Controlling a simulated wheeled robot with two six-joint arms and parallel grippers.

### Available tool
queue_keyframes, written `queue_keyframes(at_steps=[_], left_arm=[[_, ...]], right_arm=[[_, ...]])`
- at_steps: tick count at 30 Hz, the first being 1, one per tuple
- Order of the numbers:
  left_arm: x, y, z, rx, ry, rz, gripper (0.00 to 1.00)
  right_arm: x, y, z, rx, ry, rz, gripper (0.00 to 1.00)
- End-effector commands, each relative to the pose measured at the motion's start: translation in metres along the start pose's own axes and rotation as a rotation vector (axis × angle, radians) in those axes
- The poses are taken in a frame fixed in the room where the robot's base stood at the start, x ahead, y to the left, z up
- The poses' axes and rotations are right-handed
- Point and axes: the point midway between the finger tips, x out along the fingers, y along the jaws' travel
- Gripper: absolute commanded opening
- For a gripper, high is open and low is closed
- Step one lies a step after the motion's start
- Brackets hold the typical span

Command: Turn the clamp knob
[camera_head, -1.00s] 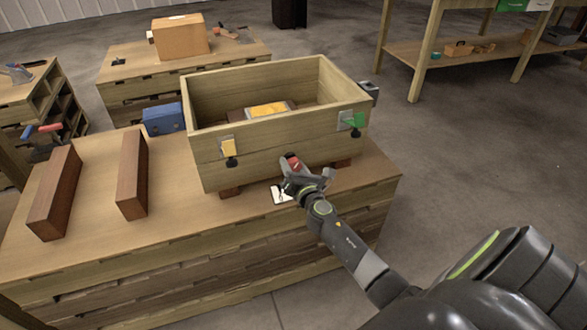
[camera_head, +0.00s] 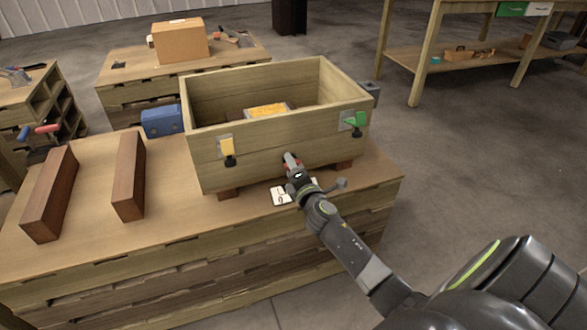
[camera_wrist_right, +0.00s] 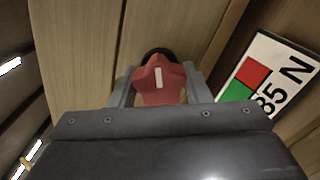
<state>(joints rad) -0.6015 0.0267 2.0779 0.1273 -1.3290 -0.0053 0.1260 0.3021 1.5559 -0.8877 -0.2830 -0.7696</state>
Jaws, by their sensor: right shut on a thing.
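The red clamp knob (camera_head: 290,158) is on the lower front wall of the wooden crate (camera_head: 275,140). In the right wrist view the knob (camera_wrist_right: 155,80) has a short white mark and a dark round base behind it. My right gripper (camera_head: 292,166) is shut on the knob, with one finger on each side of it in the wrist view (camera_wrist_right: 157,88). In the head view the gripper hides part of the knob. My left gripper is not in view.
A white card (camera_head: 281,194) lies below the knob; in the wrist view it shows red and green patches and "85 N" (camera_wrist_right: 265,85). Two brown bars (camera_head: 129,176) lie left on the bench.

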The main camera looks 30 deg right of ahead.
Motion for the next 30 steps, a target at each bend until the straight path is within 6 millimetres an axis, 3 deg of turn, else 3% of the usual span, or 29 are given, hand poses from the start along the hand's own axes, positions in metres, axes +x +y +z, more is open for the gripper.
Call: queue_keyframes(at_steps=[17,18,22,30], left_arm=[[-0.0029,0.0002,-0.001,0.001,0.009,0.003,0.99],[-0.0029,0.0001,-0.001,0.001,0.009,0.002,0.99],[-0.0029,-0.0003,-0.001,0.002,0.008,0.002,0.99],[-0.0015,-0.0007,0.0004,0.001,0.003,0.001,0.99]], right_arm=[[-0.0005,-0.0015,0.0,0.029,0.0,-0.003,0.2],[-0.0005,-0.0015,0.0,0.028,0.0,-0.003,0.48],[-0.0004,-0.0012,0.0,0.028,0.0,-0.002,0.65],[-0.0006,-0.0005,0.0,0.028,0.0,-0.001,0.65]])
